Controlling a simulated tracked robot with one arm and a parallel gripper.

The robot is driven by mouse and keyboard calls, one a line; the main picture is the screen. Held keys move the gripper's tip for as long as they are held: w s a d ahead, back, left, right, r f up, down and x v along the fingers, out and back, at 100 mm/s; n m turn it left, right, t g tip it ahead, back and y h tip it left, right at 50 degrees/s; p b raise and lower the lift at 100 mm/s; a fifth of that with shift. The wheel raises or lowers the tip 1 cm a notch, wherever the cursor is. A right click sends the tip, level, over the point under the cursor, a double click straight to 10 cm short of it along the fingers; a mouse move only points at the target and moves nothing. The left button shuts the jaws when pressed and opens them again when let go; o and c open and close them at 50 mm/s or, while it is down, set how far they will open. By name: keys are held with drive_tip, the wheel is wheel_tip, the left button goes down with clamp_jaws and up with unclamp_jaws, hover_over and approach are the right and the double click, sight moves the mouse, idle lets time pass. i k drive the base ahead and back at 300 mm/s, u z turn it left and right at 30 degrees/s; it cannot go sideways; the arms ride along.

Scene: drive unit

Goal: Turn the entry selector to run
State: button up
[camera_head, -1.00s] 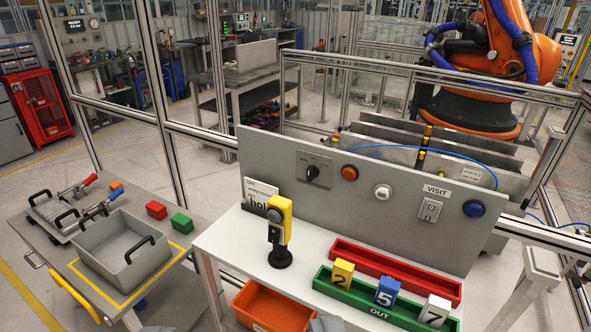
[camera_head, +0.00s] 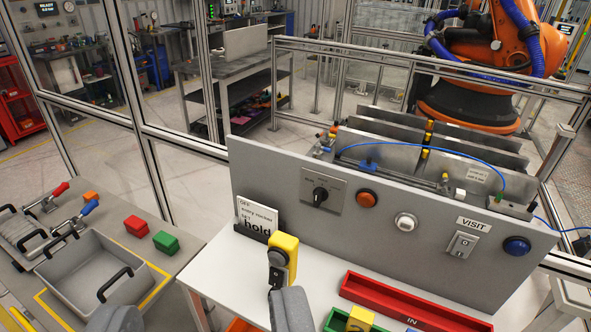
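The entry selector (camera_head: 320,195) is a black rotary knob on a small grey plate on the left part of the upright grey panel (camera_head: 300,245). The lettering on its plate is too small to read, and I cannot tell its exact setting. My gripper (camera_head: 203,316) shows at the bottom edge as two dark grey rounded fingers set wide apart. It is open with nothing between the fingers, in front of and below the selector, well apart from it.
A yellow handheld unit (camera_head: 284,250) stands before the panel, near my right finger. A card reading "hold" (camera_head: 256,216) stands behind it. Right of the selector are an orange button (camera_head: 367,198), a white button (camera_head: 406,222), the VISIT switch (camera_head: 463,245) and a blue button (camera_head: 516,246).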

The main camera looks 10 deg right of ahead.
sight(320, 195)
drive_tip(key=z, duration=0.05)
drive_tip(key=i, duration=1.05)
drive_tip(key=z, duration=0.05)
